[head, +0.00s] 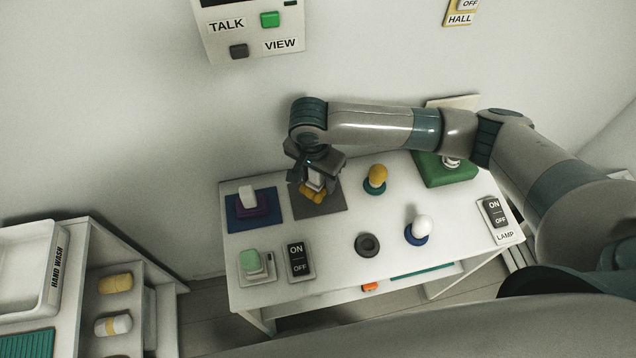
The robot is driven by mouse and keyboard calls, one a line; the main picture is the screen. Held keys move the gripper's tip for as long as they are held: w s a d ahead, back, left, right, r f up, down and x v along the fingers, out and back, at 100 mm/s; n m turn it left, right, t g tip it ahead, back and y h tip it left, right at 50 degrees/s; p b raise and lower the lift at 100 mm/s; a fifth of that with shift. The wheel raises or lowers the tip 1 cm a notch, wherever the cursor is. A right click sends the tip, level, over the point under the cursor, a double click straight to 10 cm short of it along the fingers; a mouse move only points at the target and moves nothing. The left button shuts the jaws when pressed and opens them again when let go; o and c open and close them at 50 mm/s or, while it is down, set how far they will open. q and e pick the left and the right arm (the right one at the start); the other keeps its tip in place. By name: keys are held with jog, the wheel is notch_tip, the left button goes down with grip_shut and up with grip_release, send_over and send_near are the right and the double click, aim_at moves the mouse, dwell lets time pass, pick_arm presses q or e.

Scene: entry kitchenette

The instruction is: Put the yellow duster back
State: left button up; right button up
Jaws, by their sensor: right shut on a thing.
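My right gripper (316,172) points down over the grey mat (330,208) at the back of the white table. It is shut on the yellow duster (311,196), whose pale handle shows between the fingers. The yellow part is low over the grey mat; I cannot tell whether it touches it. A purple duster (252,210) with a white handle is on the blue mat (240,222) to the left. My left gripper is not in view.
A yellow knob on a teal base (376,180) stands right of the grey mat. A white knob on a blue base (418,229), a dark ring (367,245), an on/off switch (298,261) and a green button (250,262) are nearer the front. The lamp switch (496,214) is at right.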

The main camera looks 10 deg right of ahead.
aim_at(318, 187)
jog(key=shift+f, duration=0.1)
notch_tip(318, 187, down, 3)
jog(key=p, duration=0.3)
jog(key=shift+f, duration=0.25)
jog(key=shift+f, duration=0.2)
dwell(0.3)
jog(key=o, duration=0.9)
jog(key=shift+o, duration=0.2)
